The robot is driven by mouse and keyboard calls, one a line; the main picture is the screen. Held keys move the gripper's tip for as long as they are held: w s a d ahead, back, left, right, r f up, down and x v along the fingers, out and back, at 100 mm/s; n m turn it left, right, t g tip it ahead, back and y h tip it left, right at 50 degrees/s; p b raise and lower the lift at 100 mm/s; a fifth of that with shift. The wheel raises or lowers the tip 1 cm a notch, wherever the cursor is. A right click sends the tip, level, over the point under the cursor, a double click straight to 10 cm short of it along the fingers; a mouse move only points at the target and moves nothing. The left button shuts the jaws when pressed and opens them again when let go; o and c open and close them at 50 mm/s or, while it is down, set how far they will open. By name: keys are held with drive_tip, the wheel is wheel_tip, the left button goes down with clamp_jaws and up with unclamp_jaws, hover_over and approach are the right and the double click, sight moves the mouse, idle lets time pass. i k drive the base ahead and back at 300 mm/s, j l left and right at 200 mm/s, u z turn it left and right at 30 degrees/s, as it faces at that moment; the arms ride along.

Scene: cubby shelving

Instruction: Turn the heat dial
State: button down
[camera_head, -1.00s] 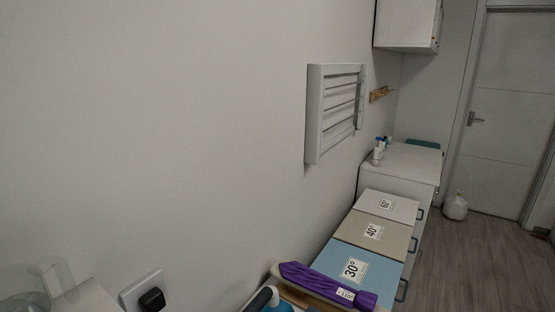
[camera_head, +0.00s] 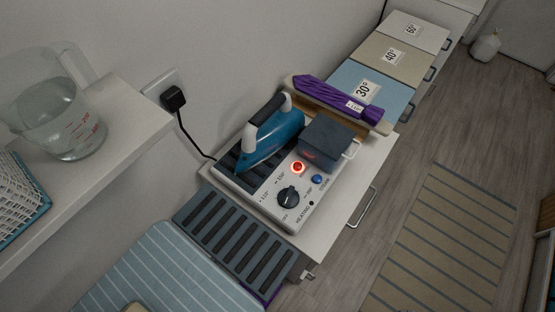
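The heat dial (camera_head: 289,197) is a round dark knob with a light pointer mark, on the white sloped panel of an ironing station (camera_head: 270,207). Printed temperature marks surround it. A lit red lamp (camera_head: 298,167) and a blue button (camera_head: 317,179) sit just beyond it. A blue iron (camera_head: 272,138) with a black and white handle rests on the station behind the dial. My gripper is not in view, so its state and distance from the dial are not shown.
A dark grey box (camera_head: 325,141) and purple rolled item (camera_head: 338,99) lie behind the station. A slatted grey rack (camera_head: 232,241) and striped ironing board (camera_head: 165,273) are in front. A water jug (camera_head: 58,119) stands on a shelf at left. Floor at right is open, with a striped rug (camera_head: 444,240).

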sight(289, 199)
drive_tip(key=k+l+u, duration=0.2)
drive_tip(key=u, duration=0.25)
drive_tip(key=k+l+u, duration=0.1)
drive_tip(key=k+u, duration=0.55)
drive_tip(key=u, duration=0.3)
